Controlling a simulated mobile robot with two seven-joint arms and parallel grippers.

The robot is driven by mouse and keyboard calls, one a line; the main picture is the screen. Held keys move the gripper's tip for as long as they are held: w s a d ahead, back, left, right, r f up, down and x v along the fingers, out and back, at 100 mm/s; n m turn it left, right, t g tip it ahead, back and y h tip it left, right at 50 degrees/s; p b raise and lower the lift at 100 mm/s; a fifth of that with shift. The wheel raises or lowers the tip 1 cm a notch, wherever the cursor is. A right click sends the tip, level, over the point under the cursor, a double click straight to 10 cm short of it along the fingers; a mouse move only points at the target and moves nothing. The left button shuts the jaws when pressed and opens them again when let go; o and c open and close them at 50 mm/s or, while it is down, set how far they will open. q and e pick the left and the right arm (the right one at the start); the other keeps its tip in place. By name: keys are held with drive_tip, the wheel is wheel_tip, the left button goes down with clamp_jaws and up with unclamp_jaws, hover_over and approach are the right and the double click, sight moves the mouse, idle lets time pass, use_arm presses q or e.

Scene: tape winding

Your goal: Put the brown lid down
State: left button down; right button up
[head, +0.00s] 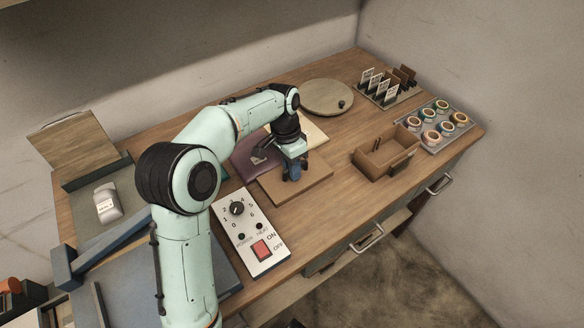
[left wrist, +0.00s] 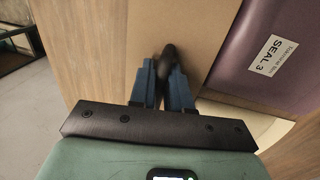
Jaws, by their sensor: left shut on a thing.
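The brown lid (head: 315,181) is a flat rectangular panel near the middle of the workbench. My left gripper (head: 291,173) is over it, pointing down. In the left wrist view the gripper (left wrist: 166,82) is shut on a dark knob (left wrist: 168,55) that stands up from the lid (left wrist: 130,50). The lid looks roughly level. I cannot tell whether its underside touches the bench or hangs slightly above it. My right gripper is not in view.
A purple item (left wrist: 225,60) labelled "SEAL 3" lies beside the lid. A control box (head: 250,230) is in front, an open brown box (head: 378,165) to the right. A round board (head: 318,93), a card rack (head: 398,97) and a tape tray (head: 447,143) stand farther back.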

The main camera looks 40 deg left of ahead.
use_arm(q)
drive_tip(key=c, duration=1.4)
unclamp_jaws()
drive_tip(key=shift+f, duration=0.15)
drive_tip(key=o, duration=0.3)
drive_tip(key=r+p, duration=0.1)
drive_tip(key=r, duration=0.3)
drive_tip(key=a+r, duration=0.1)
drive_tip(key=r, duration=0.3)
drive_tip(key=a+r+p, duration=0.1)
drive_tip(key=r, duration=0.3)
drive_tip(key=shift+w+a+r+p, duration=0.1)
drive_tip(key=shift+w+p, duration=0.2)
drive_tip(key=shift+p, duration=0.05)
